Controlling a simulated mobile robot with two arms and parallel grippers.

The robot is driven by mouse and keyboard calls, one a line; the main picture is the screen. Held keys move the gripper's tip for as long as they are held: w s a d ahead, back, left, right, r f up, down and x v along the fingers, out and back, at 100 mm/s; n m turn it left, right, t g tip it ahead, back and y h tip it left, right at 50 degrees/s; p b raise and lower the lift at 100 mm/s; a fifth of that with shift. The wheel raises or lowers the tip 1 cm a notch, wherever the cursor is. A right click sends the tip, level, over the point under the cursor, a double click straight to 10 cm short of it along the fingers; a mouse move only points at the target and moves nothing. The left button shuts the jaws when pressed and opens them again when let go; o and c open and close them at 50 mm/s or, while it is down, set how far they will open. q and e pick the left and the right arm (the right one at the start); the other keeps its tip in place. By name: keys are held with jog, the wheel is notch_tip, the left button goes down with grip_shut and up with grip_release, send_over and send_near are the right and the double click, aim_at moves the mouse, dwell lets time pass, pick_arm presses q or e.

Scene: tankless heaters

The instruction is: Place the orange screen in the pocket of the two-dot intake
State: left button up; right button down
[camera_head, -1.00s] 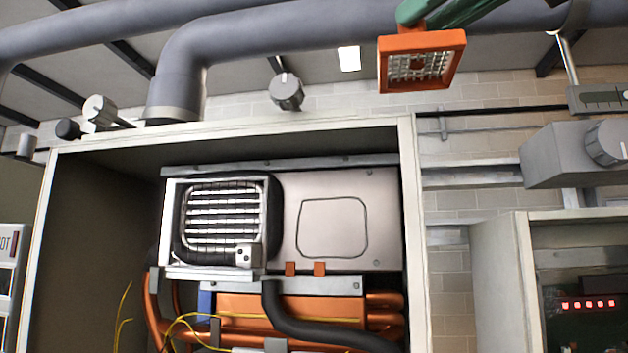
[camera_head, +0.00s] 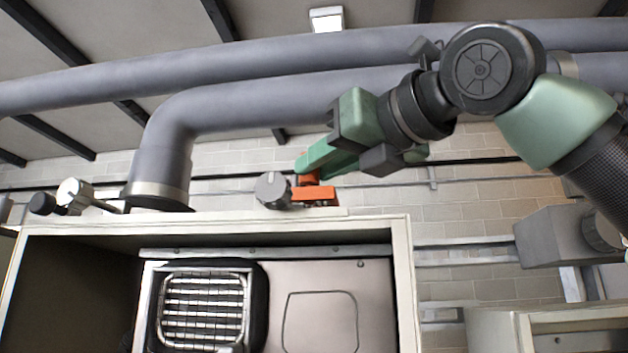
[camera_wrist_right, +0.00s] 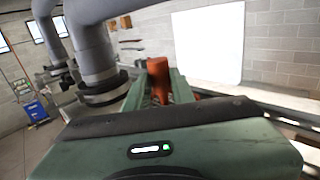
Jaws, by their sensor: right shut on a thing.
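The orange screen (camera_head: 316,196) is held by my right gripper (camera_head: 312,170), above the front top edge of the open cabinet. It is seen nearly edge-on, so its mesh is hardly visible. In the right wrist view its orange part (camera_wrist_right: 158,78) sits between the two green fingers (camera_wrist_right: 160,95), which are shut on it. The intake (camera_head: 205,308), a barred grille with a thick black rim, is inside the cabinet, below and left of the screen. Its lower end is cut off by the picture edge, and its dots cannot be made out now. My left gripper is not in view.
The cabinet's pale frame (camera_head: 402,290) surrounds the intake and a metal panel (camera_head: 320,300). A grey knob (camera_head: 272,190) stands beside the screen. A large grey pipe (camera_head: 165,165) rises from the cabinet top at left. A grey box (camera_head: 560,235) is at right.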

aim_at(315, 194)
jog(key=shift+w+a, duration=0.2)
jog(key=shift+w, duration=0.1)
jog(key=shift+w+a+f+p, duration=0.15)
jog(key=shift+w+a+f, duration=0.05)
jog(key=shift+f, duration=0.4)
jog(key=shift+w+a+f+p, duration=0.15)
jog(key=shift+w+f, duration=0.05)
jog(key=shift+f, duration=0.75)
jog(key=shift+d+f, duration=0.2)
jog(key=shift+a, duration=0.1)
jog(key=shift+f, duration=0.15)
jog(key=c, duration=1.2)
grip_release()
jog(key=shift+a, duration=0.1)
